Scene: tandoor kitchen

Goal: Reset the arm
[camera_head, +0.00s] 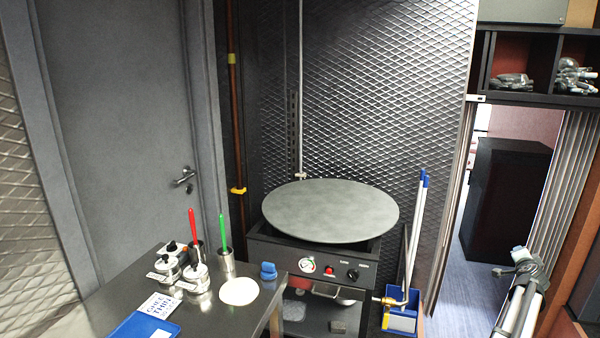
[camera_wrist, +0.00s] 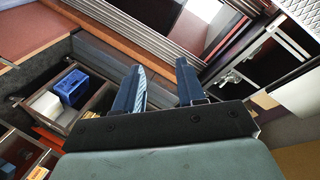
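My gripper (camera_wrist: 160,68) shows in the wrist view with its two blue fingers apart. It is open, and nothing is between the fingers. It points out over a tilted view of the room and touches nothing that I can see.
A round griddle (camera_head: 330,210) stands on a black unit at the back. A steel counter (camera_head: 215,312) at the left holds jars, two cups with red and green handles, a pale disc (camera_head: 239,291) and a blue folder (camera_head: 142,327). A blue bin (camera_head: 402,318) stands right of the griddle.

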